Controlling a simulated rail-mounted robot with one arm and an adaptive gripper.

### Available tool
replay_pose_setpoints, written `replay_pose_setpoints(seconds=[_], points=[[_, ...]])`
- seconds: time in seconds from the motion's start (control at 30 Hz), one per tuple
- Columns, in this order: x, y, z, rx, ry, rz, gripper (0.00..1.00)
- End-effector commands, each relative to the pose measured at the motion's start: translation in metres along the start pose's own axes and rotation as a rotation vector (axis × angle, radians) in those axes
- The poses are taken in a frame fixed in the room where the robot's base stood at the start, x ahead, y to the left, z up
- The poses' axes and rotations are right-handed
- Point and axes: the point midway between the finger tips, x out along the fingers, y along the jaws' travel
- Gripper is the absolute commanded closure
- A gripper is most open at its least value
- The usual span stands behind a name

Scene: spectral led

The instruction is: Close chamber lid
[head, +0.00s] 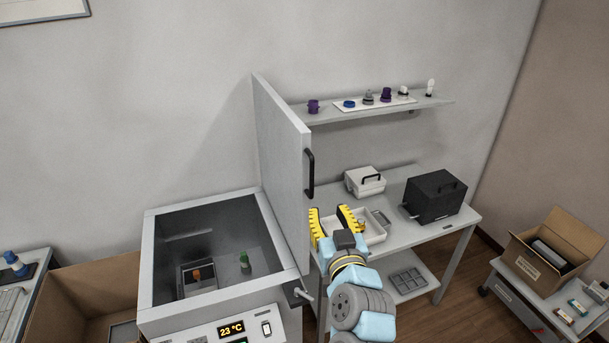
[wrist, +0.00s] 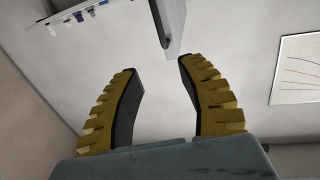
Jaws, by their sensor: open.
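My gripper (head: 331,219), with yellow-padded fingers, is open and empty, to the right of the lid and below the handle in the picture. In the wrist view, my gripper (wrist: 158,75) points up toward a grey panel edge (wrist: 173,40), probably the lid. I see no contact with it.
A table (head: 447,229) behind my gripper holds a white case (head: 365,181), a tray (head: 374,233) and a black box (head: 434,197). A wall shelf (head: 432,101) carries small parts. Cardboard boxes stand at left (head: 70,291) and right (head: 556,246). A latch (head: 299,294) sticks out at the chamber's front right.

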Motion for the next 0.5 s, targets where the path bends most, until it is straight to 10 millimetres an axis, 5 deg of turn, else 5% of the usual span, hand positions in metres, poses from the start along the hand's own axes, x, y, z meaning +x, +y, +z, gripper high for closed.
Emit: replay_pose_setpoints(seconds=[0.5], points=[[0.044,-0.001,-0.003,-0.001,-0.002,-0.004,0.60]])
